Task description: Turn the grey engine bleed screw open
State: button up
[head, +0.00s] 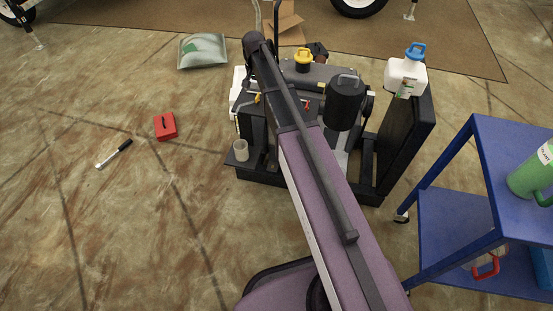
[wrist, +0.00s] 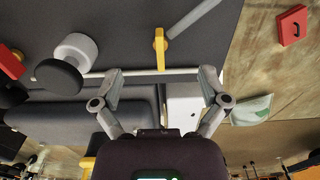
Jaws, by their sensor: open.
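The engine unit (head: 318,73) stands in a dark frame in the head view, partly hidden behind my arm. My gripper (wrist: 160,76) shows in the wrist view, open, with its two fingers spread wide above the engine. A thin pale bar crosses the picture near the fingertips; I cannot tell whether they touch it. Beyond the bar, between the fingers, is a yellow lever (wrist: 160,45). A pale grey cylinder (wrist: 76,47) and a round black knob (wrist: 57,77) lie to the left. I cannot tell for sure which part is the grey bleed screw. In the head view my gripper is hidden.
A blue cart (head: 465,215) stands at the right with a green jug (head: 530,177) on it. A white jug (head: 405,77) stands on the engine frame's right side. A red box (head: 165,126) and a ratchet (head: 114,153) lie on the open floor at the left.

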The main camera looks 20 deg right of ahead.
aim_at(257, 96)
jog(key=shift+r+p, duration=5.2)
jog(key=shift+r, duration=0.35)
jog(key=s+f+n+b, duration=0.6)
jog(key=s+f+b, duration=1.6)
jog(key=s, duration=0.4)
jog(key=shift+f+b, duration=0.35)
jog(key=shift+r, duration=0.1)
notch_tip(257, 96, up, 35)
jog(key=p, duration=3.5)
jog(key=shift+r+p, duration=0.15)
jog(key=shift+p, duration=0.15)
